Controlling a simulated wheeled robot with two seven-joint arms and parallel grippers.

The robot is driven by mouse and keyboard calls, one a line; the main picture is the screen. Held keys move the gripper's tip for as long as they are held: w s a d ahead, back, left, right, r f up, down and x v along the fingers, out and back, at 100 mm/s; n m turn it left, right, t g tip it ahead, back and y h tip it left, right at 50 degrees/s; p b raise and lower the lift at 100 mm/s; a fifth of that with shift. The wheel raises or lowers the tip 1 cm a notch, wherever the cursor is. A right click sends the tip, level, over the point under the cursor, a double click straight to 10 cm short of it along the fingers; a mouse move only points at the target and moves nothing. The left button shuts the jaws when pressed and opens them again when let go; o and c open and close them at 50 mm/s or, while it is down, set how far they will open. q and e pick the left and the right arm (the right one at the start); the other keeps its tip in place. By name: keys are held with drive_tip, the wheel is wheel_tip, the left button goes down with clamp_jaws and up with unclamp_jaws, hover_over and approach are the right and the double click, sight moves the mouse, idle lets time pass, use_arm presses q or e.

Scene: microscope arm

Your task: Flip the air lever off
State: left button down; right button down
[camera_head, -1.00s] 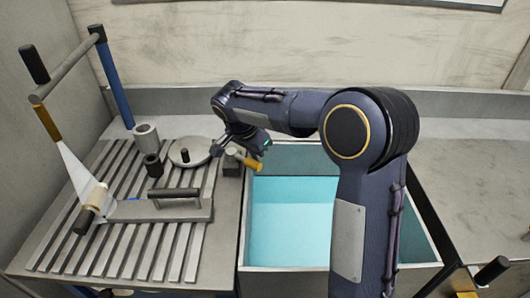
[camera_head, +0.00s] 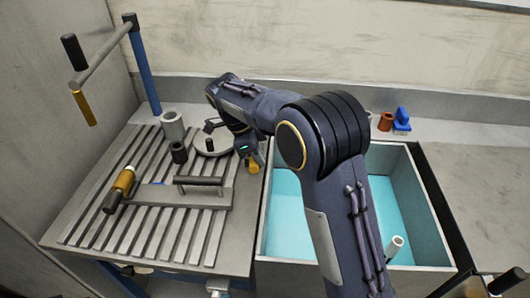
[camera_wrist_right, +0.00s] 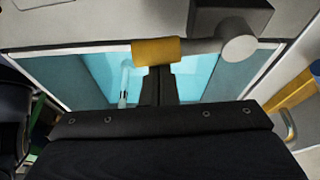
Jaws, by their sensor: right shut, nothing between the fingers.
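The air lever has a yellow sleeve (camera_head: 254,164) at the right edge of the slatted bench, beside the basin. In the right wrist view, the yellow sleeve (camera_wrist_right: 157,51) sits on a grey bar that runs right to a round grey hub (camera_wrist_right: 239,46) under a black block. My right gripper (camera_wrist_right: 160,90) is shut and empty, its tips close to the sleeve; whether they touch it I cannot tell. The gold air nozzle (camera_head: 84,107) hangs from the arm at the back left with no white jet below it. My left gripper is not in view.
The slatted bench (camera_head: 85,205) holds a grey cup (camera_head: 172,125), a small dark cup (camera_head: 179,152), a round lid (camera_head: 222,149) and a handled plate (camera_head: 199,181). A gold-and-black roller (camera_head: 120,190) lies at left. The basin (camera_head: 405,190) holds blue liquid.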

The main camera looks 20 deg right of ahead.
drive_tip(key=shift+a, duration=0.45)
idle(0.4)
